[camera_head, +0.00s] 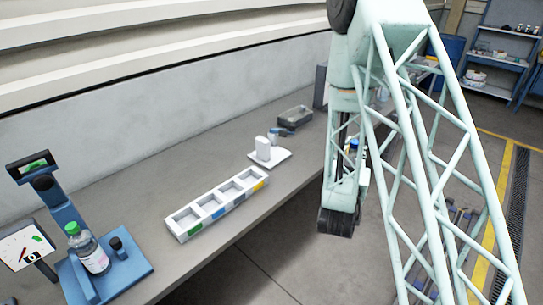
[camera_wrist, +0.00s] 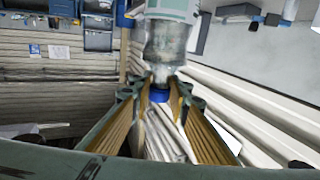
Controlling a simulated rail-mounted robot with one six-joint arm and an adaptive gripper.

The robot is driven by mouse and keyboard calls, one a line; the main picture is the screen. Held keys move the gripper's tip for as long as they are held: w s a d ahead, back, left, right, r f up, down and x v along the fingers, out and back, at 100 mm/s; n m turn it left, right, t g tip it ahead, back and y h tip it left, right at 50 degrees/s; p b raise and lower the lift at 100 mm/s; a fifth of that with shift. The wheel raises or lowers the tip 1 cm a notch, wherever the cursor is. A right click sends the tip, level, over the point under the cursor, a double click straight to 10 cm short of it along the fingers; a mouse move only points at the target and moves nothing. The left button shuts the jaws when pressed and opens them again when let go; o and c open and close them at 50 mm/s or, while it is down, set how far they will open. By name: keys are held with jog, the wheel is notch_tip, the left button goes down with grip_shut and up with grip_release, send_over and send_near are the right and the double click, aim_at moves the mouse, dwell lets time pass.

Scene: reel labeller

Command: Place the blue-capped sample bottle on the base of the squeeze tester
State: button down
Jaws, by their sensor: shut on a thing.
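My gripper (camera_wrist: 157,97) is shut on the sample bottle (camera_wrist: 166,45), with its blue cap (camera_wrist: 159,96) between the two fingers in the wrist view. The bottle is clear and hangs in the air, off any surface. In the head view the blue cap (camera_head: 354,145) shows only as a small patch behind my arm; the rest of the bottle is mostly hidden. A blue device that looks like the squeeze tester (camera_head: 62,212) stands at the left end of the bench. A green-capped bottle (camera_head: 93,254) stands upright on its blue base (camera_head: 128,277).
A white tray with several compartments (camera_head: 172,230) lies along the bench's front edge. Behind it are a small white stand (camera_head: 268,152) and a grey bin (camera_head: 295,115). A tilted panel (camera_head: 22,247) is beside the tester. Bare bench lies between the tester and tray.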

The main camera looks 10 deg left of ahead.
jog(key=w+a+n+y+b, duration=0.2)
jog(key=w+a+n+y, duration=0.15)
jog(key=w+a, duration=0.55)
jog(key=w+a+r+n+g+y+b, duration=0.2)
jog(key=w+a+r+n+y+b, duration=0.2)
jog(key=w+a, duration=0.6)
jog(key=w+a+r+n+g+y+b, duration=0.1)
jog(key=w+a+r+n+y+b, duration=0.3)
jog(key=w+a+r+y, duration=0.3)
jog(key=shift+w+a+g+y+b, duration=0.35)
jog(key=shift+w+a+y, duration=0.8)
jog(key=shift+w+a, duration=1.25)
jog(key=shift+s+a, duration=0.2)
jog(key=shift+s, duration=0.05)
jog(key=shift+f, duration=0.2)
notch_tip(320, 180, down, 13)
jog(key=b, duration=0.2)
jog(key=shift+f, duration=0.15)
